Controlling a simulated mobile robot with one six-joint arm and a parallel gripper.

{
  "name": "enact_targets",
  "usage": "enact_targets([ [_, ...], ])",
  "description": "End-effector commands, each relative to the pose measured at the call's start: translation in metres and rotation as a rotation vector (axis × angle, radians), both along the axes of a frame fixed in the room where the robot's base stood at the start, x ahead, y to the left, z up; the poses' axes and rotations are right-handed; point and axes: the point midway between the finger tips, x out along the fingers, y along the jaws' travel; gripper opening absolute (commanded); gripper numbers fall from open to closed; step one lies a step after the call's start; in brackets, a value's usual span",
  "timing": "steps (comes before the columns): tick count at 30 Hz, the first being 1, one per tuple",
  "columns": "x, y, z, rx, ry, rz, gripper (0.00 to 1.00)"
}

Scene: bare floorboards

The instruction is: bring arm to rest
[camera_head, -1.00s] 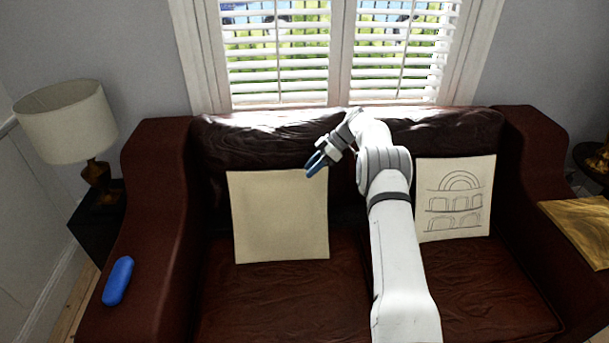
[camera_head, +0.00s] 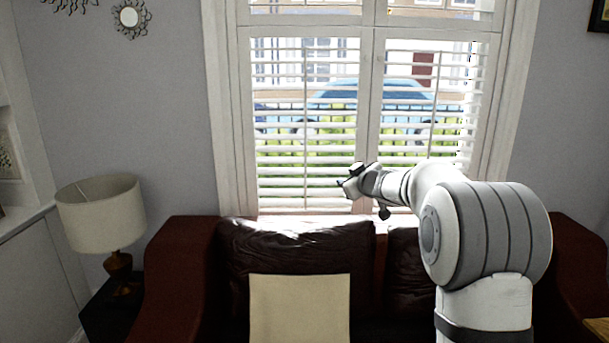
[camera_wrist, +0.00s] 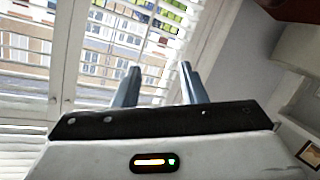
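My arm (camera_head: 492,235) rises at the right of the head view, bent, with its white and grey joint large and close. My gripper (camera_head: 347,186) is raised in front of the window blinds, pointing left, and looks small there. In the wrist view my gripper (camera_wrist: 158,70) shows two blue-grey fingers standing apart, with nothing between them. The wrist view is tilted, with the window behind the fingers.
A dark red leather sofa (camera_head: 180,270) with a cream cushion (camera_head: 300,310) stands below the window (camera_head: 365,120). A lamp (camera_head: 100,215) stands on a dark side table (camera_head: 110,315) at left. Open air surrounds the gripper.

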Motion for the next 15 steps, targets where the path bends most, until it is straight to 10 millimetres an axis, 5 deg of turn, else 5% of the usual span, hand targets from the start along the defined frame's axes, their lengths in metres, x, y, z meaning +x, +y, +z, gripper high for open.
enact_targets([
  [2, -0.031, -0.018, 0.012, 0.009, 0.026, -0.13, 0.38],
  [7, -0.114, -0.055, 0.002, 0.025, 0.176, -0.39, 0.38],
  [15, -0.294, -0.071, -0.067, 0.067, 0.599, -0.634, 0.38],
])
